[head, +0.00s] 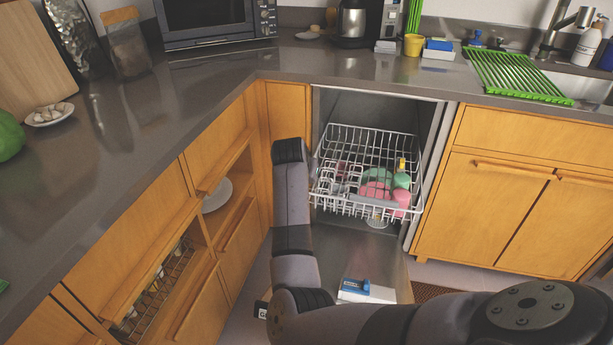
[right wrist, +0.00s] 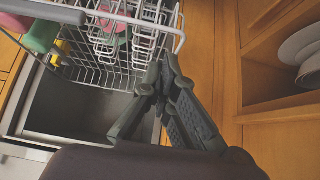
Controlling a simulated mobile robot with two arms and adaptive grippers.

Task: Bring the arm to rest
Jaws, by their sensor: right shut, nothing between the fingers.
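My right arm (head: 293,205) comes in from the lower right of the head view, bends, and reaches up beside the open dishwasher. Its gripper is hidden in the head view. In the right wrist view my right gripper (right wrist: 163,80) is shut and empty, its dark fingers together next to the rack's edge. Whether it touches the rack I cannot tell. My left arm and gripper are in neither view.
The white dishwasher rack (head: 338,148) is pulled out and holds pink and green dishes. The dishwasher door (head: 385,262) is open, with a blue-and-white item (head: 368,291) on it. Left cabinets hold a plate (head: 217,195) and a wire basket (head: 157,292). A dark counter (head: 185,100) runs above.

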